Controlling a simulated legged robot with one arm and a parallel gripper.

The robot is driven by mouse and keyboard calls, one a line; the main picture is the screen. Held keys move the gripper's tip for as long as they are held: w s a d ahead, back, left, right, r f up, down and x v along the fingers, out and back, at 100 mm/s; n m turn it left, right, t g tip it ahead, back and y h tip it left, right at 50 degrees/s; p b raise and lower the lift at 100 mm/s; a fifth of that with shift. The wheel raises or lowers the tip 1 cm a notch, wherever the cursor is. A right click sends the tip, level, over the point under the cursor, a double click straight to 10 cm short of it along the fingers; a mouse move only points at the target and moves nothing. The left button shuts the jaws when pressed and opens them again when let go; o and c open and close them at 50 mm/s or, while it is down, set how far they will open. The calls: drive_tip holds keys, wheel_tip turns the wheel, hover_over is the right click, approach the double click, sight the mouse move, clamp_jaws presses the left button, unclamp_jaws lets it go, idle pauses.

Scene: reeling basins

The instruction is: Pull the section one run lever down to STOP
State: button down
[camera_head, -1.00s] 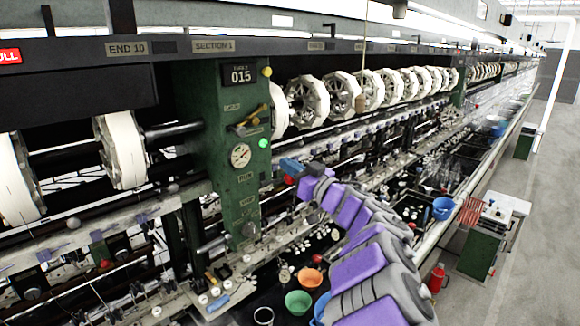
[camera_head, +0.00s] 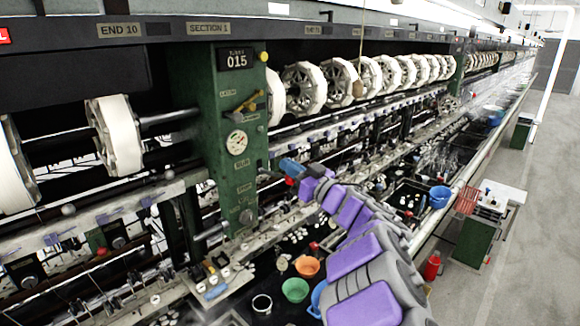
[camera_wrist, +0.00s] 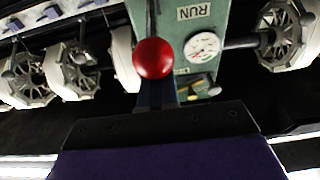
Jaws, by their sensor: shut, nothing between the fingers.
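The section one run lever has a round red knob (camera_wrist: 153,58) on a dark rod, seen large in the wrist view. In the head view the red knob (camera_head: 289,181) shows in part just below the blue tip of my gripper (camera_head: 290,167). My gripper is shut and empty, and its dark fingers (camera_wrist: 157,95) show right by the knob; I cannot tell whether they touch it. The green section column (camera_head: 218,110) carries a round gauge (camera_head: 236,143). A RUN label (camera_wrist: 197,13) shows beside the rod. The lever's pivot is hidden.
White reels (camera_head: 303,88) line the frame behind my arm. Green (camera_head: 295,290) and orange (camera_head: 307,266) bowls sit on the basin bench below. A blue bucket (camera_head: 439,197) is further right. The aisle floor (camera_head: 535,230) on the right is open.

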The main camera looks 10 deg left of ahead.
sight(290, 179)
drive_tip(key=shift+f, duration=0.15)
drive_tip(key=shift+f+b, duration=0.4)
drive_tip(key=shift+f, duration=1.2)
drive_tip(key=shift+r, duration=0.2)
drive_tip(key=shift+r+p, duration=0.6)
drive_tip(key=shift+p, duration=0.25)
drive_tip(key=p+v, duration=0.3)
drive_tip(key=v, duration=1.3)
drive_tip(key=shift+d, duration=0.1)
